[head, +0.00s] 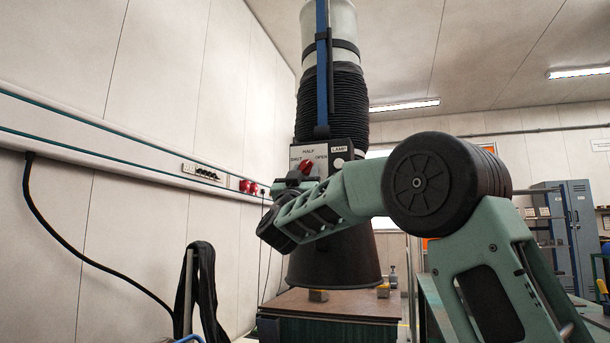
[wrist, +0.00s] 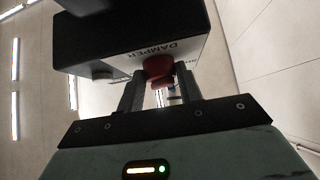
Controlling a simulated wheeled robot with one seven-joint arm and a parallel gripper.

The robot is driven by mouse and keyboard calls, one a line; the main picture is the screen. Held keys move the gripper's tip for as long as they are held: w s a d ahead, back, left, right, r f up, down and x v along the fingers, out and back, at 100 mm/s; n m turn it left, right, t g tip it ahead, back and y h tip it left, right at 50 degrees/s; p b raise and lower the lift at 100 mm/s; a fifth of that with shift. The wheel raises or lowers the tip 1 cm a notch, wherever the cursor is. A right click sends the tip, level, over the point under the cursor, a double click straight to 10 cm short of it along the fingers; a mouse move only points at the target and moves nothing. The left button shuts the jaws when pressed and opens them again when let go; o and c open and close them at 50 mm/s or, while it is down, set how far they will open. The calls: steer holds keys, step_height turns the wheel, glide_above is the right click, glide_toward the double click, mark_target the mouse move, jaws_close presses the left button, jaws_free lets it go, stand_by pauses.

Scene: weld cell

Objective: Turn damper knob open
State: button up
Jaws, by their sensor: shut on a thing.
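The red damper knob (head: 306,167) is on the dark control box (head: 342,151) of the fume extraction hood (head: 335,255). Labels around it read SHUT, HALF and OPEN, with a LAMP label and a pale button to the right. In the wrist view the red knob (wrist: 159,69) sits between the two dark fingers of my gripper (wrist: 158,88), below the DAMPER lettering. My gripper is shut on the knob. In the head view my arm comes in from the right and hides the fingers. The knob's exact pointer direction is hard to tell.
A ribbed black hose (head: 330,103) rises above the box. Below the hood stands a brown-topped table (head: 335,303) with small yellow blocks. A wall rail with sockets (head: 200,171) runs along the left. A blue-grey cabinet (head: 566,225) stands at the back right.

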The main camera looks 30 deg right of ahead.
steer(key=o, duration=1)
steer(key=shift+f, duration=0.1)
steer(key=b+v, duration=0.1)
steer(key=v, duration=1.6)
steer(key=shift+s+f, duration=0.1)
steer(key=shift+a, duration=0.1)
